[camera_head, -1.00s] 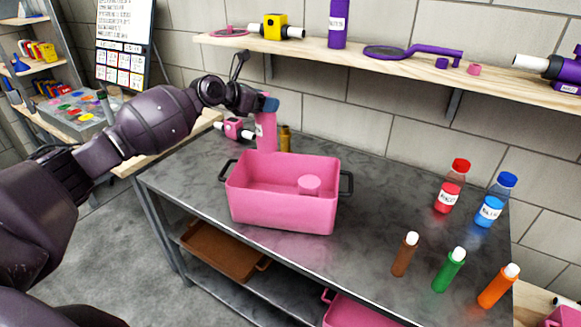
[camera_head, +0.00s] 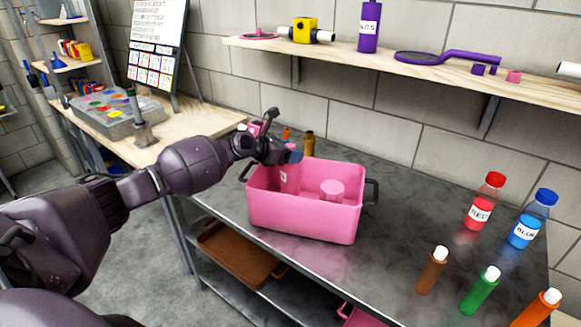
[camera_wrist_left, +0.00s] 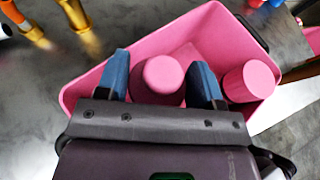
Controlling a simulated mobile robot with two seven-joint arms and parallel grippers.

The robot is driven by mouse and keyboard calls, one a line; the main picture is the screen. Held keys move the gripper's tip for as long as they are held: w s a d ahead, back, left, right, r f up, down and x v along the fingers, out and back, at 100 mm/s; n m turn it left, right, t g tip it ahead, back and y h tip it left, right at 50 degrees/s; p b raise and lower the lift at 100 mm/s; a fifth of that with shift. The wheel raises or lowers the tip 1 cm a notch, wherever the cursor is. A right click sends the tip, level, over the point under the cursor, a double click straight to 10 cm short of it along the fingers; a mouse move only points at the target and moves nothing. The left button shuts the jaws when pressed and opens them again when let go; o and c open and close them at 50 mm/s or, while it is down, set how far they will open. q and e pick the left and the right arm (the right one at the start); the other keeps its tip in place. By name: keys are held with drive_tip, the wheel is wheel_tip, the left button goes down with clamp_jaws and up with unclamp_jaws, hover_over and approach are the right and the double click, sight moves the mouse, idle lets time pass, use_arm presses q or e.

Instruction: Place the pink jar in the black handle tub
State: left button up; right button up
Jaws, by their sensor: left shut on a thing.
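The pink tub with black handles (camera_head: 303,218) stands on the dark metal table. My left gripper (camera_head: 290,154) is over the tub's left part and is shut on a tall pink jar (camera_head: 289,180) with a label. The held jar hangs upright, its lower part inside the tub; whether it touches the floor is hidden. In the left wrist view the held jar (camera_wrist_left: 160,76) shows between the blue fingertips. A second pink cylinder (camera_head: 332,190) sits in the tub's right part, apart from the held jar; it also shows in the wrist view (camera_wrist_left: 250,80). My right gripper is not in view.
Red (camera_head: 484,201) and blue (camera_head: 530,219) bottles stand at the right. Brown (camera_head: 431,271), green (camera_head: 480,290) and orange (camera_head: 536,309) bottles stand along the front right. A golden bottle (camera_head: 309,145) is behind the tub. A shelf (camera_head: 400,71) runs above the table.

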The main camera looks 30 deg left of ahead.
sight(290, 165)
use_arm(q)
wheel_tip(290, 165, down, 5)
drive_tip(key=shift+r+b, duration=0.1)
drive_tip(key=shift+b, duration=0.55)
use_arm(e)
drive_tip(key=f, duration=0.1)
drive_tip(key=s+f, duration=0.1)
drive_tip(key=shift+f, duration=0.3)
use_arm(q)
drive_tip(key=shift+r, duration=0.1)
drive_tip(key=shift+f, duration=0.2)
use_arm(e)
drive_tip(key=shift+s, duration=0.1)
use_arm(q)
drive_tip(key=o, duration=1.3)
